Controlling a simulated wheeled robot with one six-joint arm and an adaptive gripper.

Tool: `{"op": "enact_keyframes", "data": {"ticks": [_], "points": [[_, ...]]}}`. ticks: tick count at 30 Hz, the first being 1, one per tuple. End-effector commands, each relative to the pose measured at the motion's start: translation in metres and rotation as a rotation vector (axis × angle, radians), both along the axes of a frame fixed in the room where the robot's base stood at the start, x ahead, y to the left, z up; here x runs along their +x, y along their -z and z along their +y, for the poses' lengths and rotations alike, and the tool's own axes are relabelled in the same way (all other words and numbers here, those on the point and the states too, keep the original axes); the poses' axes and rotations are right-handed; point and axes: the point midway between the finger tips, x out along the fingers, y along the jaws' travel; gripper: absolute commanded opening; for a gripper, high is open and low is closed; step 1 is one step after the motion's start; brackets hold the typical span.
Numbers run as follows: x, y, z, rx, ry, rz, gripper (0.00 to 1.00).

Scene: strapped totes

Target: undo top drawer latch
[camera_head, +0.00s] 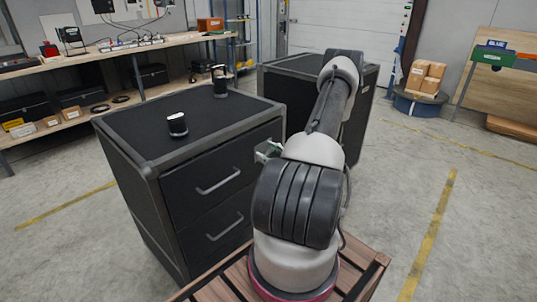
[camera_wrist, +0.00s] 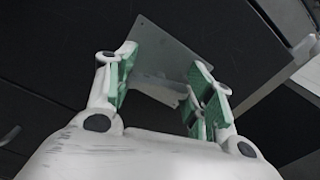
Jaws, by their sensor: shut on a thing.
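The dark drawer cabinet (camera_head: 132,172) stands left of my arm in the head view. Its top drawer has a grey bar handle (camera_head: 218,181) and looks closed. A grey metal latch plate (camera_wrist: 166,52) shows in the wrist view against the dark cabinet front. My gripper (camera_wrist: 163,72) has green-padded fingers on either side of the latch's lower part and is shut on it. In the head view my gripper (camera_head: 268,150) is at the upper right of the drawer front, largely hidden by my arm. The latch's exact position is hard to tell.
A white-topped black cylinder (camera_head: 177,125) and a dark handled object (camera_head: 219,83) stand on the cabinet top. A lower drawer handle (camera_head: 225,227) sits below. A second dark cabinet (camera_head: 290,82) stands behind my arm.

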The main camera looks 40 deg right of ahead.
Motion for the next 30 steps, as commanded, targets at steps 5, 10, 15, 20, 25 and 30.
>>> {"op": "enact_keyframes", "data": {"ticks": [5,10,15,20,25,30], "points": [[-0.0001,0.0003,0.0004,-0.165,0.0,-0.013,0.29],[-0.0002,0.0006,0.001,-0.327,0.0,-0.026,0.29],[-0.0002,0.0011,0.0014,-0.488,0.0,-0.038,0.29],[-0.0002,0.0015,0.0018,-0.639,0.0,-0.049,0.29],[-0.0003,0.0021,0.0022,-0.801,0.0,-0.062,0.29],[-0.0003,0.0026,0.0024,-0.953,0.0,-0.074,0.29]]}}
